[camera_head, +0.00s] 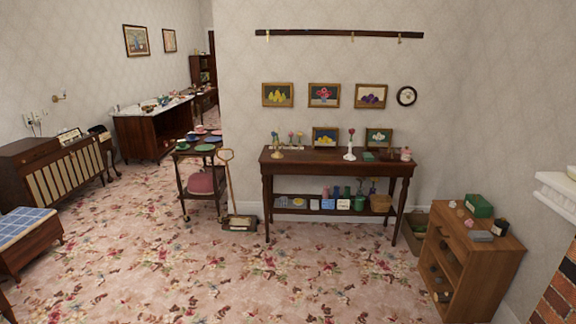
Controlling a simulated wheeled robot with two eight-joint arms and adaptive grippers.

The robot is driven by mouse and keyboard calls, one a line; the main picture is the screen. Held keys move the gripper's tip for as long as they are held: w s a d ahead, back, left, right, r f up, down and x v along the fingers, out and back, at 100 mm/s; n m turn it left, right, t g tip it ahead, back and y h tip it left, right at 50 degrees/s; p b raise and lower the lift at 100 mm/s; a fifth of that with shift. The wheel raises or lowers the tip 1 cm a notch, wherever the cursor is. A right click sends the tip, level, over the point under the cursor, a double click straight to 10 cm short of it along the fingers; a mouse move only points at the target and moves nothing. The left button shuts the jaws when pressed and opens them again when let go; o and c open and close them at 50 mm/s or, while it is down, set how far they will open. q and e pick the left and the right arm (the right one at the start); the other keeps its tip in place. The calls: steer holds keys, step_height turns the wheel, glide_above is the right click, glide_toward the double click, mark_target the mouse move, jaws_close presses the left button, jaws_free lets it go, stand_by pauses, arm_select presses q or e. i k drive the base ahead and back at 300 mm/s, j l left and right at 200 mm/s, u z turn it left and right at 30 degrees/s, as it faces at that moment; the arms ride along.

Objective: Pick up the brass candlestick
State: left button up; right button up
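Neither of my grippers shows in the head view.
A tiered trolley (203,194) with dishes and a long-handled sweeper (229,190) stand left of the table. A wooden cabinet (482,240) is at the right, near a brick fireplace (556,295). The flowered carpet (290,275) before the table is clear.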

mark_target(277, 155)
steer(key=i, duration=4.8)
